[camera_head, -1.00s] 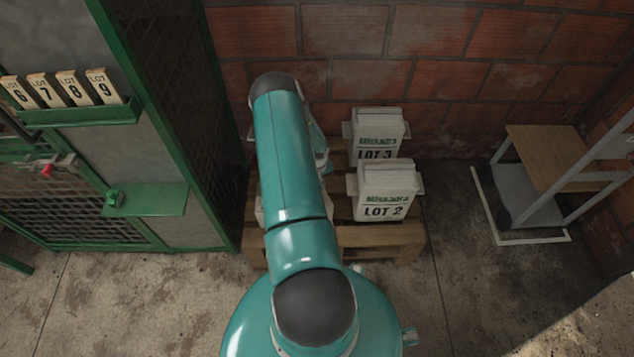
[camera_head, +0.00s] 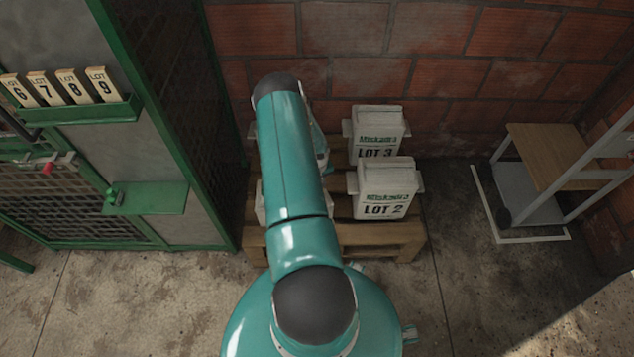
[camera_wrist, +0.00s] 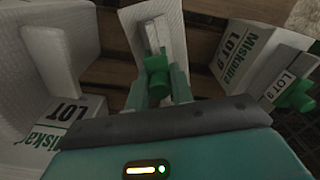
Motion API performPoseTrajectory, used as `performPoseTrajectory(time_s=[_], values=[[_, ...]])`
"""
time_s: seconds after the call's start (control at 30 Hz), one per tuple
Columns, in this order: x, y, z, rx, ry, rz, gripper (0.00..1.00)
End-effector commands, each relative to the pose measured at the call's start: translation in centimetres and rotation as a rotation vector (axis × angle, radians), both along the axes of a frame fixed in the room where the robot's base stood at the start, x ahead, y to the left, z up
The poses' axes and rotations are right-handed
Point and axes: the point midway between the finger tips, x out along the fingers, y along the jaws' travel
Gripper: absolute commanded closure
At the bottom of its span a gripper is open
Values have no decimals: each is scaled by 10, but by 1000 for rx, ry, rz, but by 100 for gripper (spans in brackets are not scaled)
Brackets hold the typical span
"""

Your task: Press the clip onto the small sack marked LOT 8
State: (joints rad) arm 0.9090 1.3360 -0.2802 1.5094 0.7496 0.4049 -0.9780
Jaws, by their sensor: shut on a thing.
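My gripper (camera_wrist: 157,85) shows in the wrist view, its two teal fingers shut on the green handle of a clip (camera_wrist: 156,64). The clip's grey bar lies ahead of the fingers, against or just in front of a white sack (camera_wrist: 172,15). I cannot tell whether it touches, and I see no lot number on that sack. To the right is a sack marked LOT 9 (camera_wrist: 233,50) with a green-handled clip (camera_wrist: 296,96) and a LOT 9 tag at its end. To the left is a sack marked LOT (camera_wrist: 62,125), its number hidden. In the head view my arm hides the gripper.
Sacks marked LOT 3 (camera_head: 376,134) and LOT 2 (camera_head: 385,190) stand on a wooden pallet (camera_head: 385,240). A green rack (camera_head: 80,114) holds blocks numbered 6 to 9. A green ledge (camera_head: 150,198) juts out below it. A trolley (camera_head: 545,160) stands right; floor between is clear.

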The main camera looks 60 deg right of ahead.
Motion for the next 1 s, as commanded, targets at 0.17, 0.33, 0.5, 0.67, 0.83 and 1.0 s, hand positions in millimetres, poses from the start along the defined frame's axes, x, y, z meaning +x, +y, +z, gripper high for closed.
performPoseTrajectory(time_s=[0.17, 0.33, 0.5, 0.67, 0.83, 1.0], values=[[0, 0, -3, 1, 1, -1, 100], [0, 0, -3, 0, 0, -1, 100], [0, 0, -3, 1, -1, 0, 65], [0, 0, -3, 1, -1, 0, 52], [0, 0, -3, 1, 0, 0, 42], [0, 0, -3, 1, 0, 0, 30]])
